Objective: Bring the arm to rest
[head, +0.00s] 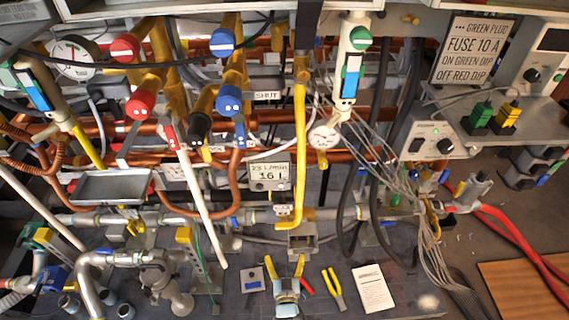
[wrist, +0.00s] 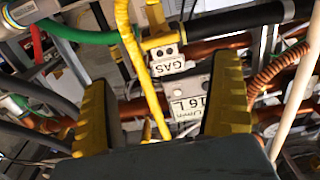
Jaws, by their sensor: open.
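My gripper (head: 285,260) shows at the bottom middle of the head view, its two yellow fingers spread and pointing away from the camera. In the wrist view my gripper (wrist: 161,77) also shows open, with yellow and black fingers to the left and right. Nothing is held between the fingers. Beyond the gap, a white plate marked 16 (wrist: 190,112) and a yellow pipe (wrist: 135,50) are seen, apart from the fingers as far as I can tell. The rest of my arm is hard to make out.
The yellow vertical pipe (head: 300,150) and a grey box (head: 302,238) stand ahead of the gripper. Yellow pliers (head: 334,288) and a white paper card (head: 373,288) lie to its right. Grey cables (head: 400,180) hang at right. Copper pipes fill the back.

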